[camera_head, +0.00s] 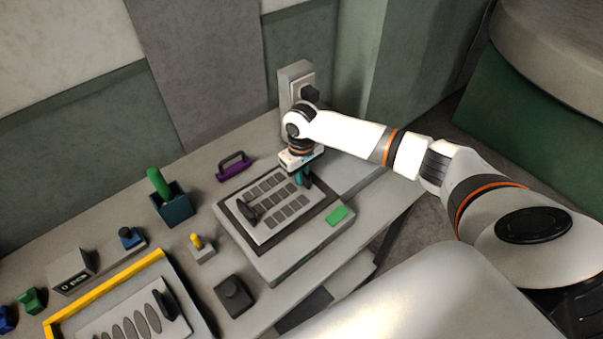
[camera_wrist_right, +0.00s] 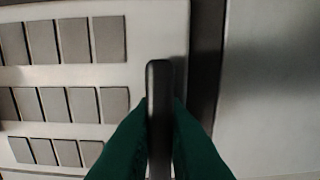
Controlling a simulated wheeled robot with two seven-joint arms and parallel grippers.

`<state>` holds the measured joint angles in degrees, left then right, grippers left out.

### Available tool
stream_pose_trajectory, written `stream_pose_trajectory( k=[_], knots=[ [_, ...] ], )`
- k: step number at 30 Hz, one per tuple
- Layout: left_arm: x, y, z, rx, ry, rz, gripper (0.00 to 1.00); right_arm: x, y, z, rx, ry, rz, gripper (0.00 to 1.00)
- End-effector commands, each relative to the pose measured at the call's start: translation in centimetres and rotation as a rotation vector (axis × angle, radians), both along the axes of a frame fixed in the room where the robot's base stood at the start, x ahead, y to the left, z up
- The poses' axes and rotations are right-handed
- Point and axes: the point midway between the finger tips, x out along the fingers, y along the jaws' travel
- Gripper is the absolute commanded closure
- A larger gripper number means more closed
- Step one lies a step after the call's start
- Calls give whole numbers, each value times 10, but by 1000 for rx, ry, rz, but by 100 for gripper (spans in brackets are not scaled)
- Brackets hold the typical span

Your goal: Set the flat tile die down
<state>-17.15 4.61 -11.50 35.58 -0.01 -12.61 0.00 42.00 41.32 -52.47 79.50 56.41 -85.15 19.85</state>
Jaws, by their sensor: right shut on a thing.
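The flat tile die (camera_head: 281,194) is a pale plate with rows of grey rectangular tiles. In the head view it lies over the dark-edged bed of a grey base (camera_head: 265,262), roughly lined up with it. I cannot tell whether it touches the bed. A dark handle (camera_head: 249,213) stands free at its left end. My right gripper (camera_head: 303,181) is at its right end. In the right wrist view its green fingers (camera_wrist_right: 160,135) are shut on the upright dark handle (camera_wrist_right: 159,75), with the tiled plate (camera_wrist_right: 145,50) below. My left gripper is not in view.
A grey upright (camera_head: 297,75) stands behind the base. A purple handled thing (camera_head: 232,168), a teal box (camera_head: 172,208), a yellow knob (camera_head: 196,241) and a dark block (camera_head: 234,295) are near. Another die with ovals (camera_head: 110,325) lies in a yellow-edged frame (camera_head: 100,292). A green pad (camera_head: 337,215) marks the base's corner.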

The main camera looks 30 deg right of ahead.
Motion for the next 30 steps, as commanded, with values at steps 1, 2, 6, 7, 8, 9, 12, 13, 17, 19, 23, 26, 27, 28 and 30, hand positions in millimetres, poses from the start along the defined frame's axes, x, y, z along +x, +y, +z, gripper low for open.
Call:
stream_pose_trajectory(
  k=[1, 2, 6, 7, 8, 9, 12, 13, 17, 19, 23, 26, 27, 28, 30],
  knots=[
    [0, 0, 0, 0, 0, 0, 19, 1, 1, 0, 2, -3, 0, 100],
    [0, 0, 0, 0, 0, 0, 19, 0, 0, -2, 0, 1, 0, 88],
    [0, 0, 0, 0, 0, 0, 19, 0, 0, -2, 0, 0, 0, 67],
    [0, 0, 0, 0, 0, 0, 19, 0, 0, -2, 0, 0, 0, 67],
    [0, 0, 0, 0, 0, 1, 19, 0, 0, -2, 0, 0, 0, 67],
    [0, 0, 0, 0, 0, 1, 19, 0, 0, -2, 0, 0, 0, 67],
    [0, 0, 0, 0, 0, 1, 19, 0, 0, -1, 0, 0, 0, 67],
    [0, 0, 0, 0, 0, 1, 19, 0, 0, -1, 0, 0, 0, 67],
    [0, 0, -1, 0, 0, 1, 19, 0, 0, 4, 1, -2, 0, 67],
    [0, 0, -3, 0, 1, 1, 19, 1, 0, 12, 1, -2, 1, 67],
    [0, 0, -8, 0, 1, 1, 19, 1, 0, 37, 0, -5, 2, 67],
    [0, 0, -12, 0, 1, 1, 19, 1, 0, 60, 1, -5, 1, 67],
    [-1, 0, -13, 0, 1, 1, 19, 1, 0, 69, 1, -6, 2, 67],
    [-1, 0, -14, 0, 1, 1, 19, 1, 0, 75, 2, -4, 1, 67],
    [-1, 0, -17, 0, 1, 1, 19, 1, 0, 89, 2, -5, 1, 67]
  ],
)
